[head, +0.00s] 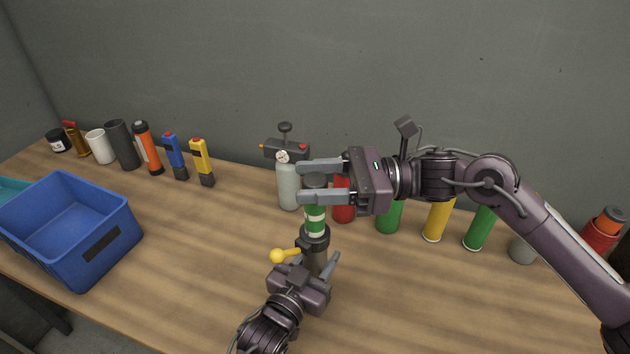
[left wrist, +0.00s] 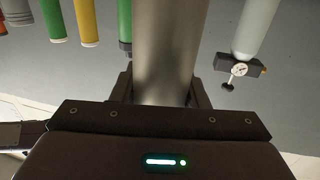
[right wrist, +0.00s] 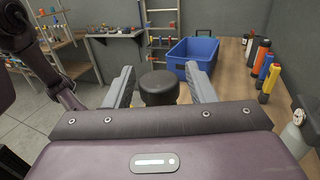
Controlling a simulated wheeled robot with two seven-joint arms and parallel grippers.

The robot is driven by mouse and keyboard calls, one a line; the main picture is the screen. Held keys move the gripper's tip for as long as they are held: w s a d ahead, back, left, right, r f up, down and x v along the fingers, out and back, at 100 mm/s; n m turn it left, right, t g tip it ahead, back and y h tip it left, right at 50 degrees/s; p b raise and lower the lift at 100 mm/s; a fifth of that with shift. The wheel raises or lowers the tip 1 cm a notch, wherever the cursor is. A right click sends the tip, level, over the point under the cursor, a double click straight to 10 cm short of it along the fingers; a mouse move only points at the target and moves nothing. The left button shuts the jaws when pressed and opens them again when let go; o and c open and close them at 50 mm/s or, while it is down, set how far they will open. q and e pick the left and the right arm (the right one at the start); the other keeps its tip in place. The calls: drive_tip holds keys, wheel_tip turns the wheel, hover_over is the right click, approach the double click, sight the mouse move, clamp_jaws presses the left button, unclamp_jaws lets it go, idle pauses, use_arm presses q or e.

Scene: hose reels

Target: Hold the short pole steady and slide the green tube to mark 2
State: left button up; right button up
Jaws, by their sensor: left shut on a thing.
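The short pole (head: 318,259) is a grey metal post standing upright below a black collar with a yellow knob (head: 278,256). My left gripper (head: 313,264) is shut on it; the pole (left wrist: 166,50) fills the jaws in the left wrist view. The green tube (head: 315,216) with white bands rises from the collar and has a dark top. My right gripper (head: 312,182) is open, with its fingers at the tube's upper end. In the right wrist view the dark round top (right wrist: 158,88) sits between the fingers, with gaps on both sides. I cannot read any mark number.
A grey gas bottle with gauge (head: 289,185) and a red cylinder (head: 343,206) stand close behind the tube. Green and yellow cylinders (head: 437,220) stand to the right. A blue crate (head: 70,235) is at left. The table between crate and pole is clear.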

drive_tip(key=shift+o, duration=0.5)
drive_tip(key=d, duration=1.2)
drive_tip(key=shift+w, duration=0.4)
use_arm(q)
drive_tip(key=o, duration=1.3)
